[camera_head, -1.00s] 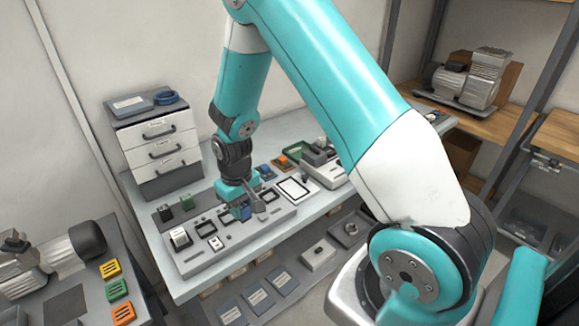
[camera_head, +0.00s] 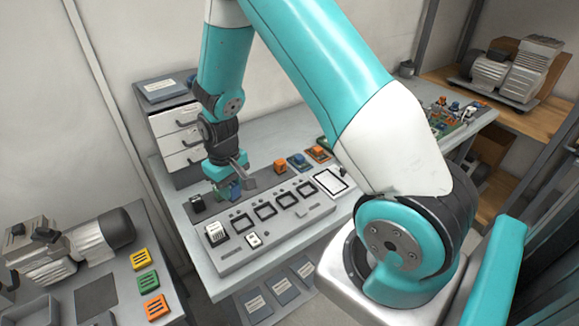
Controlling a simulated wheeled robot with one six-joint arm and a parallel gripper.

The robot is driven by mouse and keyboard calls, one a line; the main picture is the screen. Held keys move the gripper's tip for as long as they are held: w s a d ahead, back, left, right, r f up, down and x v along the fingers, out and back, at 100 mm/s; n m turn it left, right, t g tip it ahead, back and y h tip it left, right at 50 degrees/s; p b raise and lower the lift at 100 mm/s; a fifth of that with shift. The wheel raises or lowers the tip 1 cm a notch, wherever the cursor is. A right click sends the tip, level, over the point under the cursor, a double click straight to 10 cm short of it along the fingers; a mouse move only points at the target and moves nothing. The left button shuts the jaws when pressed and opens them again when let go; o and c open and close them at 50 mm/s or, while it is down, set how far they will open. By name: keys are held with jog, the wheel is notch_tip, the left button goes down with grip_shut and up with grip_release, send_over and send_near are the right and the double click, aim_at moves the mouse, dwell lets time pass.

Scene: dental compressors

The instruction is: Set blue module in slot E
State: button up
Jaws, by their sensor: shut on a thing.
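My gripper (camera_head: 229,187) points down behind the back edge of the slotted grey board (camera_head: 262,240), toward its left end. It is shut on a small blue module (camera_head: 235,190), which is partly hidden by the jaws. The module appears to be above the table, clear of the board's slots, though its exact height is hard to tell. The board has a row of dark-framed square slots, and several look empty. A white module (camera_head: 215,232) sits at the board's left end. Slot letters are too small to read, so I cannot tell which is E.
Behind the board stand a dark module (camera_head: 197,203), an orange one (camera_head: 280,166), another blue one (camera_head: 298,161) and another orange one (camera_head: 318,154). A drawer unit (camera_head: 180,140) stands behind the gripper.

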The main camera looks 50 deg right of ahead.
jog(key=s+d+f+n+b, duration=0.1)
jog(key=s+d+n, duration=0.2)
jog(key=d+n, duration=0.6)
jog(key=s+d+f+n+b, duration=0.15)
jog(key=s+d+n, duration=0.35)
jog(key=d, duration=0.8)
jog(key=shift+n, duration=0.4)
jog(key=shift+w+d+f+b, duration=0.1)
jog(key=shift+w+f+b, duration=0.15)
jog(key=shift+f+b, duration=0.5)
jog(key=shift+w+f+b, duration=0.25)
jog(key=shift+f+b, duration=0.15)
jog(key=shift+f, duration=0.8)
jog(key=shift+w+d+f+b, duration=0.1)
jog(key=shift+w+f+b, duration=0.15)
jog(key=shift+f+b, duration=0.5)
jog(key=shift+f, duration=0.5)
jog(key=shift+f, duration=0.45)
jog(key=shift+f+b, duration=0.2)
jog(key=shift+b, duration=0.2)
jog(key=o, duration=1.3)
